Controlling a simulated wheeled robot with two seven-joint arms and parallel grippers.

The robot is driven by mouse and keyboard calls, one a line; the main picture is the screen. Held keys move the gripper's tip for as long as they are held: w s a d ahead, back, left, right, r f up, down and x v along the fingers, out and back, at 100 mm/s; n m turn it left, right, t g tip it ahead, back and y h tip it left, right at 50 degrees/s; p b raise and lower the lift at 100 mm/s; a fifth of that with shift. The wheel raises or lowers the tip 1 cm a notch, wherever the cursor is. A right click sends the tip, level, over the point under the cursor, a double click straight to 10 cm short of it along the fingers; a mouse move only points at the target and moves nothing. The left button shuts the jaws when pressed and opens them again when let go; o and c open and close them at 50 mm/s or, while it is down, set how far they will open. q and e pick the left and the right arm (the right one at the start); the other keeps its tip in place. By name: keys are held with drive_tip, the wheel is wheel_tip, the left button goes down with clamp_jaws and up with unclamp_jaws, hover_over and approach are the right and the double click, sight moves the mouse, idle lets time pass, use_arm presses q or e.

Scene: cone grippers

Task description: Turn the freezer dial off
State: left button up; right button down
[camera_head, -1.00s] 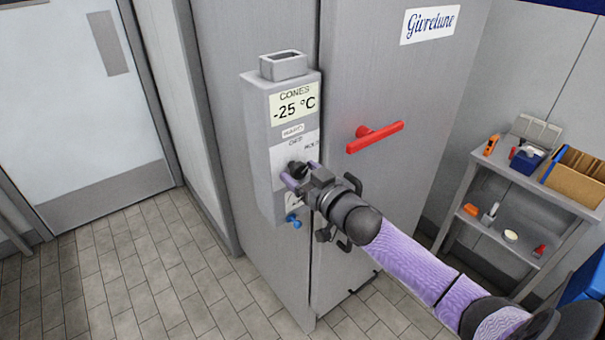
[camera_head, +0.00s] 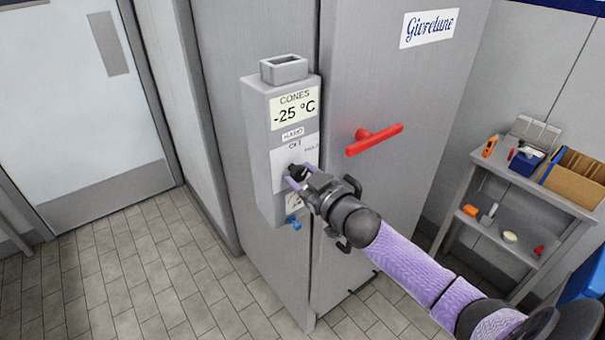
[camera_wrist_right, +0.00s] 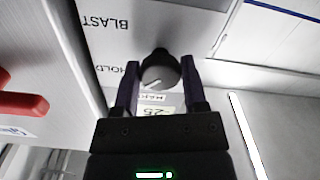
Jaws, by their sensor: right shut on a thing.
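The black freezer dial (camera_head: 297,172) sits on the front of a grey control box (camera_head: 262,150) on the freezer. My right gripper (camera_head: 299,176) is shut on the dial, with its purple fingers on either side of it. In the right wrist view, the dial (camera_wrist_right: 160,70) shows between the fingertips of the right gripper (camera_wrist_right: 160,82). A short white mark on the dial slants toward the lower left there. Upside-down labels HOLD and BLAST are on the panel beside it. The display (camera_head: 294,106) reads -25 °C. My left gripper is not in view.
A red door handle (camera_head: 375,139) sticks out to the right of the box. A small blue knob (camera_head: 293,222) is below the dial. A grey shelf (camera_head: 480,235) with tools and boxes stands at the right. The tiled floor at the left is clear.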

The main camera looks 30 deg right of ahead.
drive_tip(key=n, duration=0.3)
drive_tip(key=shift+n+p, duration=0.35)
drive_tip(key=shift+n, duration=0.05)
drive_tip(key=n, duration=0.3)
drive_tip(key=shift+n, duration=0.3)
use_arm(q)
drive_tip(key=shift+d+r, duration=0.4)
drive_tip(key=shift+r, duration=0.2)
use_arm(e)
drive_tip(key=shift+n, duration=0.6)
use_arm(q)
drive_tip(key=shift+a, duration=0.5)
